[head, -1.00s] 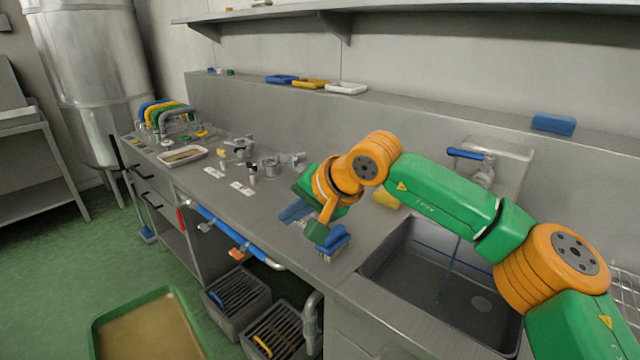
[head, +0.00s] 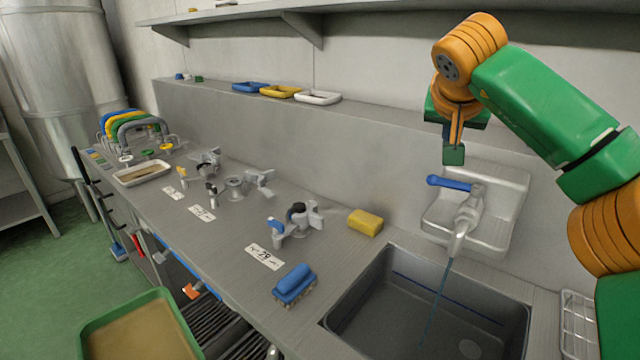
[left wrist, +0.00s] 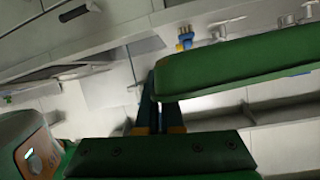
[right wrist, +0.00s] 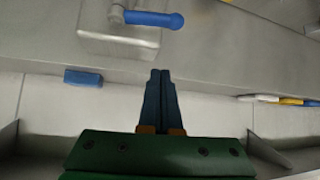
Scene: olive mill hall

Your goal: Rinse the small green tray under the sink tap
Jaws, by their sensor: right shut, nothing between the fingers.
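The green tray (head: 88,335), with a brown film inside, is at the lower left of the head view. Its green side (left wrist: 240,65) fills the right of the left wrist view, at the fingers of my left gripper (left wrist: 160,85), which seem shut on it. My left gripper does not show in the head view. The tap (head: 466,215) has a blue lever (head: 447,183), and a thin stream falls from it into the sink (head: 400,315). My right gripper (head: 453,155) is shut and empty, above and behind the lever. Its closed fingers (right wrist: 160,75) point towards the lever's side.
A blue brush (head: 295,283) and a yellow sponge (head: 365,222) lie on the counter left of the sink. Valve parts and labels stand further left. A wire rack (head: 578,330) is right of the sink. A blue block (right wrist: 83,77) lies on the ledge.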

